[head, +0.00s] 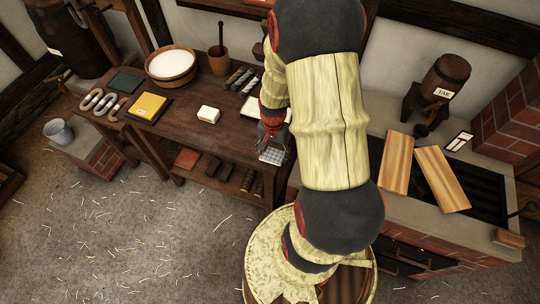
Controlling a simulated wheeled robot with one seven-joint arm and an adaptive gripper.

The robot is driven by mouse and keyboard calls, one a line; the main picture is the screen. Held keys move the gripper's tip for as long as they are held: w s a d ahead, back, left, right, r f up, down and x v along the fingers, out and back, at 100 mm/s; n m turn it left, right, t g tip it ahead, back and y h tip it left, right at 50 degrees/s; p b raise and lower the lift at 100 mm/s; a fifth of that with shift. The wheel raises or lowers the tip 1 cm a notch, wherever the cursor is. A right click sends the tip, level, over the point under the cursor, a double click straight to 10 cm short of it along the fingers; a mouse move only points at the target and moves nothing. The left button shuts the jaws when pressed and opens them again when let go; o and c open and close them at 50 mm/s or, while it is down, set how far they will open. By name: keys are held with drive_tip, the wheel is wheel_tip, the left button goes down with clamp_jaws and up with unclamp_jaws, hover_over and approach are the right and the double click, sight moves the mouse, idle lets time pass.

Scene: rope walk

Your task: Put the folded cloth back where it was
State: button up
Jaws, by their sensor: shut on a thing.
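My gripper (270,142) is at the right end of the wooden workbench (190,130), partly hidden by my arm. It is shut on a small grey-and-white checked piece that looks like the folded cloth (272,156). The cloth shows just below the fingers, at the bench's front edge. I cannot tell whether it touches the bench. A pale flat sheet or tray (251,108) lies on the bench just behind my gripper, partly hidden.
On the bench are a yellow folded piece (149,106), a white block (208,114), a dark green mat (125,82), a bowl of white stuff (171,66) and several rope tools (238,78). Bare wood shows around the white block. A brick hearth with boards (397,163) stands at right.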

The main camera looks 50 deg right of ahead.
sight(270, 151)
drive_tip(key=w+f, duration=0.1)
drive_tip(key=w+d+f, duration=0.1)
drive_tip(key=f, duration=0.2)
drive_tip(key=shift+w+d, duration=0.3)
drive_tip(key=shift+w, duration=0.1)
drive_tip(key=shift+w+f+b, duration=0.1)
drive_tip(key=shift+f+b, duration=0.3)
drive_tip(key=shift+f, duration=1.2)
drive_tip(key=shift+f, duration=0.1)
drive_tip(key=shift+f, duration=0.15)
drive_tip(key=o, duration=1.3)
drive_tip(key=shift+r, duration=0.2)
